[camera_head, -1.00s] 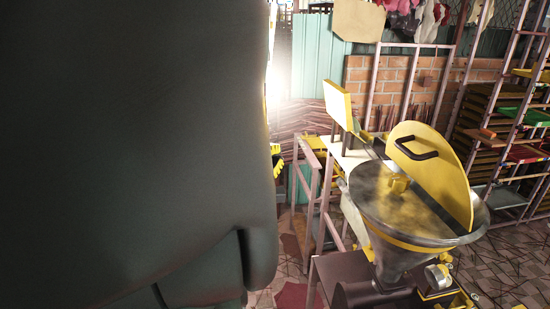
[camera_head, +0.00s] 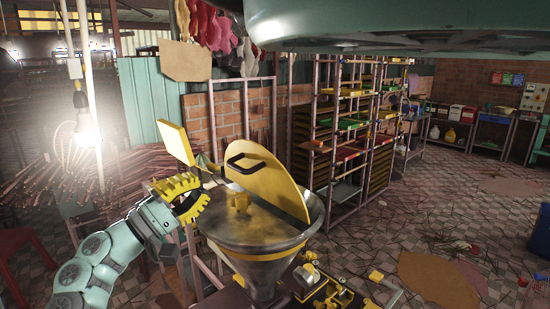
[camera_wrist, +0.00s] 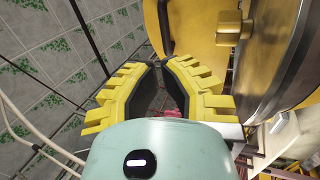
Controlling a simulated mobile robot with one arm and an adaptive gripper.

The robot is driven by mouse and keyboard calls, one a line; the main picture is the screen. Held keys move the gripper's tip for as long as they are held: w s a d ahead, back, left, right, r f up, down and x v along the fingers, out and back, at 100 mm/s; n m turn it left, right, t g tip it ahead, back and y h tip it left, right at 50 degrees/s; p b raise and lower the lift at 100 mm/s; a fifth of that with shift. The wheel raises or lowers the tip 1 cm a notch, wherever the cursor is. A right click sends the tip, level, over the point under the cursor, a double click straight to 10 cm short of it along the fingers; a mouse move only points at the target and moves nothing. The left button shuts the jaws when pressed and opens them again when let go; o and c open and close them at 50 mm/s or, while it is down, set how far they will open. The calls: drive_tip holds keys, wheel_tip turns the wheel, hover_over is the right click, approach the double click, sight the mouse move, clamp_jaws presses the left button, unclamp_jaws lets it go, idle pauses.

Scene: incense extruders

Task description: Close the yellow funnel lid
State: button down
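The yellow funnel lid (camera_head: 272,183) is a flat half-disc with a dark handle (camera_head: 245,161). The metal funnel rim (camera_wrist: 300,60) is at the right.
A yellow panel (camera_head: 174,142) stands behind my gripper. Machine parts (camera_head: 330,290) sit right of the funnel's base. Shelving racks (camera_head: 345,130) with coloured trays stand behind. A bare bulb (camera_head: 82,118) hangs at the left. Tiled floor (camera_head: 370,225) at the right is mostly open.

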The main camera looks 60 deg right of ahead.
drive_tip(key=p, duration=0.3)
approach(247, 143)
drive_tip(key=d, duration=0.2)
drive_tip(key=shift+s+d+f, duration=0.25)
drive_tip(key=shift+s+d, duration=0.05)
drive_tip(key=shift+s, duration=0.1)
drive_tip(key=shift+s+d, duration=0.1)
drive_tip(key=shift+d, duration=0.3)
drive_tip(key=r+p, duration=0.1)
drive_tip(key=p, duration=0.1)
drive_tip(key=d+r+y+p, duration=0.1)
drive_tip(key=p, duration=0.1)
drive_tip(key=shift+s+d+t+y+p, duration=0.1)
drive_tip(key=shift+d+t+y+p, duration=0.1)
drive_tip(key=shift+t+y+p, duration=0.1)
drive_tip(key=d+y+p, duration=0.1)
drive_tip(key=p, duration=0.2)
drive_tip(key=d+r+y+p, duration=0.1)
drive_tip(key=d+y+p, duration=0.1)
drive_tip(key=p, duration=0.1)
drive_tip(key=s+d+r+t+y+p, duration=0.1)
drive_tip(key=p, duration=0.2)
drive_tip(key=shift+s+d, duration=0.1)
drive_tip(key=shift+d, duration=0.2)
drive_tip(key=s+d+f+t+y+p, duration=0.1)
drive_tip(key=d+f+t+y+p, duration=0.1)
drive_tip(key=d+y+p, duration=0.2)
drive_tip(key=shift+s+d+f+y+p, duration=0.3)
drive_tip(key=shift+s+d+f+y, duration=0.1)
drive_tip(key=shift+d+y, duration=1.35)
